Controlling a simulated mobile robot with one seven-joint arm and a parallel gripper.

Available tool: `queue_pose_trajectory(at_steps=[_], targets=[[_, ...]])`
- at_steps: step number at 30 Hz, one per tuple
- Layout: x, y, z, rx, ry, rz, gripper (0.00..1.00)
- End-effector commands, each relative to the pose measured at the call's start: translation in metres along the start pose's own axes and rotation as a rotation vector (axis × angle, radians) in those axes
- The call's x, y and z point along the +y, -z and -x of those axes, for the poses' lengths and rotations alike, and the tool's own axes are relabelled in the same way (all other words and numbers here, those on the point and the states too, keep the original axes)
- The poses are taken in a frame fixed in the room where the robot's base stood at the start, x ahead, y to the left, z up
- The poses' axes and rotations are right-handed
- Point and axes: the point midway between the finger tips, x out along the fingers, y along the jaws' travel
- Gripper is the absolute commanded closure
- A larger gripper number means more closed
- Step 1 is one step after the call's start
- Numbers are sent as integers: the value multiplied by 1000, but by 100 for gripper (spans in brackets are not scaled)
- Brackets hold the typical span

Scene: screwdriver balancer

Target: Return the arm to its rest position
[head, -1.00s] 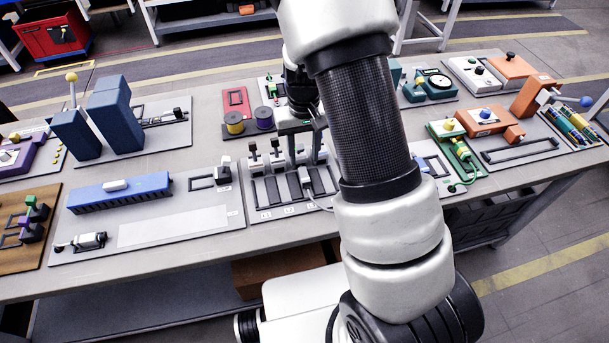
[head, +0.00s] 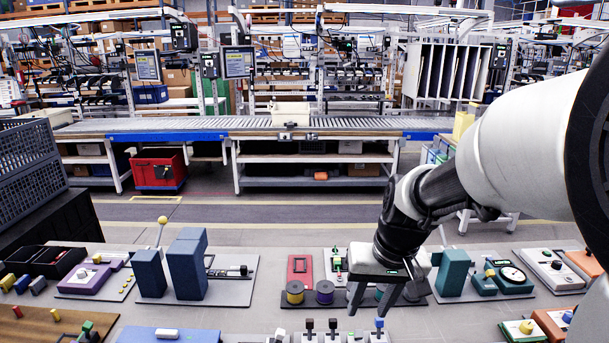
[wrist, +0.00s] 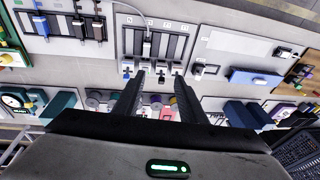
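My arm (head: 530,125) enters the head view from the right edge, bent, with my gripper (head: 371,308) hanging down above the table (head: 240,235). Its two dark fingers point down and stand apart. In the wrist view my gripper (wrist: 159,76) also shows its fingers spread, with nothing held between them. A row of small levers with black and blue knobs (head: 332,323) lies in front of the gripper in the head view; the same levers (wrist: 160,76) appear beyond the fingertips in the wrist view. The gripper looks clear of them, though the exact height is hard to tell.
Yellow and purple spools (head: 295,291) and a red plate (head: 300,268) lie left of the gripper. Tall blue blocks (head: 187,265) stand farther left, and a teal block (head: 453,271) stands close on the right. An aisle and a conveyor (head: 290,123) lie beyond the table.

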Motion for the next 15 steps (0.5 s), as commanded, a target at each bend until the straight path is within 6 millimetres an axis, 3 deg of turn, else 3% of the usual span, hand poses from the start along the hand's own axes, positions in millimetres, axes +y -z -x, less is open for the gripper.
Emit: queue_pose_trajectory(at_steps=[1,6,10,15], targets=[[-3,-9,32,41,3,6,62],[-6,-48,100,145,-16,22,62],[-4,-79,134,214,-50,29,62],[-1,-104,154,271,-90,31,62]])
